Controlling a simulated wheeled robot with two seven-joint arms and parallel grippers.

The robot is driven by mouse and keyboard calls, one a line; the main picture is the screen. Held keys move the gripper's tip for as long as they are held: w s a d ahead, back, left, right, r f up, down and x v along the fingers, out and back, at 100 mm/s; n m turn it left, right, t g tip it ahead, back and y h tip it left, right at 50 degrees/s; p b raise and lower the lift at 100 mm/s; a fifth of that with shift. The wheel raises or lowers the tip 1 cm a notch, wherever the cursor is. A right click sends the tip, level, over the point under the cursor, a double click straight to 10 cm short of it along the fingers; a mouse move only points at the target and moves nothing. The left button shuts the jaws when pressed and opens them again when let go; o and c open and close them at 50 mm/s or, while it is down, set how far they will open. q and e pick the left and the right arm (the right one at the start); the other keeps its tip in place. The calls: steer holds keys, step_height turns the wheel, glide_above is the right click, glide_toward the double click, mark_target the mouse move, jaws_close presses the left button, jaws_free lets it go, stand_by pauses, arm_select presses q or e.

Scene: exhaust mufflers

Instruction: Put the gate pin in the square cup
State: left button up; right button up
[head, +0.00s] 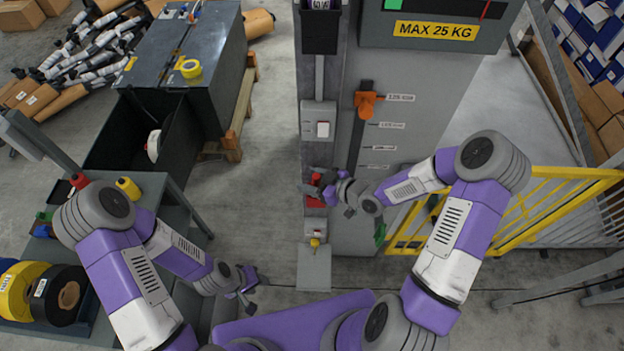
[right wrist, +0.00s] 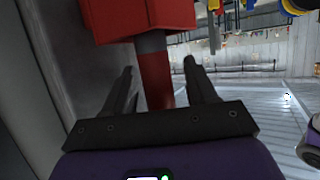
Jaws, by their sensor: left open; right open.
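A red block (right wrist: 138,16) with a grey-and-red shaft (right wrist: 157,75) below it fills the top middle of the right wrist view. I cannot tell whether it is the gate pin. My right gripper (right wrist: 160,80) is open, with one finger on each side of the shaft in that view. In the head view, my right gripper (head: 318,192) is at the red part (head: 315,203) on the grey post and partly hides it. My left gripper (head: 250,288) is open and empty, low over the floor. I cannot identify the square cup for certain.
The post carries a grey switch box (head: 319,122) and, lower down, a small yellow knob (head: 315,243). An orange slider (head: 367,103) is on the panel beside it. A yellow gate (head: 540,205) stands at right. A grey bench (head: 150,185) with tape rolls is at left.

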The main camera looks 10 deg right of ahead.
steer(key=shift+r+p, duration=0.3)
steer(key=v, duration=1.2)
steer(key=shift+f+p, duration=0.2)
steer(key=shift+p, duration=0.25)
steer(key=a+f+m+g+h+b, duration=0.15)
steer(key=a+f+m+b, duration=0.3)
steer(key=f, duration=0.65)
steer(key=s+a+f+m+g+h+b, duration=0.2)
steer(key=s+f, duration=0.4)
steer(key=f, duration=0.4)
steer(key=s+a+f+m+g+h+b, duration=0.1)
steer(key=s+a+f+m+g+b, duration=0.2)
steer(key=f, duration=0.7)
steer(key=s+m+g+b, duration=0.2)
steer(key=s, duration=0.2)
steer(key=shift+s+a+g+h, duration=0.25)
steer(key=shift+a+g+h, duration=0.1)
